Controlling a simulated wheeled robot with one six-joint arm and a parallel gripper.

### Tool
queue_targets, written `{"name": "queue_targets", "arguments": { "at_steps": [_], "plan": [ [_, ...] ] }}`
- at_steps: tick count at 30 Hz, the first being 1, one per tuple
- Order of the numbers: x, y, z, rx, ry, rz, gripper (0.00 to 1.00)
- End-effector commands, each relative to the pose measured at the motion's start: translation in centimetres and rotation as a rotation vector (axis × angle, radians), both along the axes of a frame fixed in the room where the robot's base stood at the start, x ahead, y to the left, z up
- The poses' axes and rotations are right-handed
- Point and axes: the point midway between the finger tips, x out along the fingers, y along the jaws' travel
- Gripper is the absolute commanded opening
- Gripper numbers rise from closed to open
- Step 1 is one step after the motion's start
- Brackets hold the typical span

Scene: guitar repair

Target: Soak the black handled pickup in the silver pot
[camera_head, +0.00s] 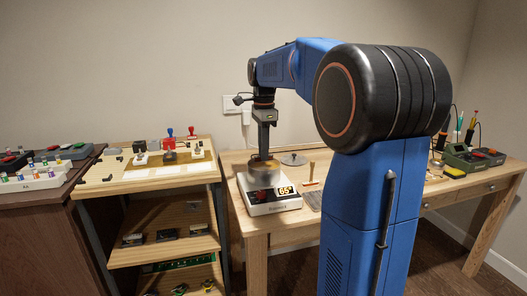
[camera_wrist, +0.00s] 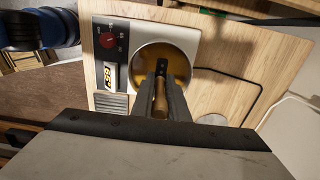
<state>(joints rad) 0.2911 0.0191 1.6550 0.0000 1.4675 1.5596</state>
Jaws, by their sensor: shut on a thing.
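The silver pot (camera_head: 264,177) stands on a white heater with a lit display. In the wrist view the pot (camera_wrist: 190,60) is round, with amber liquid inside. My gripper (camera_head: 264,150) points straight down over the pot, its tips at about the rim. In the wrist view my gripper (camera_wrist: 160,75) is shut on a slim handled piece (camera_wrist: 160,100) that looks brownish there. The fingers cover much of it.
The heater (camera_head: 270,205) sits near the left end of the wooden table. On the left, a board (camera_head: 120,185) holds several handled pieces. My blue arm hides the table's middle.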

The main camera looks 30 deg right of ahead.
Motion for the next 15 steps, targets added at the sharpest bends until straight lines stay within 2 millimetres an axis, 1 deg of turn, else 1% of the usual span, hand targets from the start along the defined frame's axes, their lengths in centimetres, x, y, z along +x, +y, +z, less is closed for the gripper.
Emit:
{"name": "queue_targets", "arguments": {
  "at_steps": [5, 15],
  "plan": [
    [0.0, 0.0, 0.3, 0.000, -0.001, 0.000, 0.00],
    [0.0, 0.0, 2.3, 0.000, -0.001, 0.000, 0.00]
  ]
}}
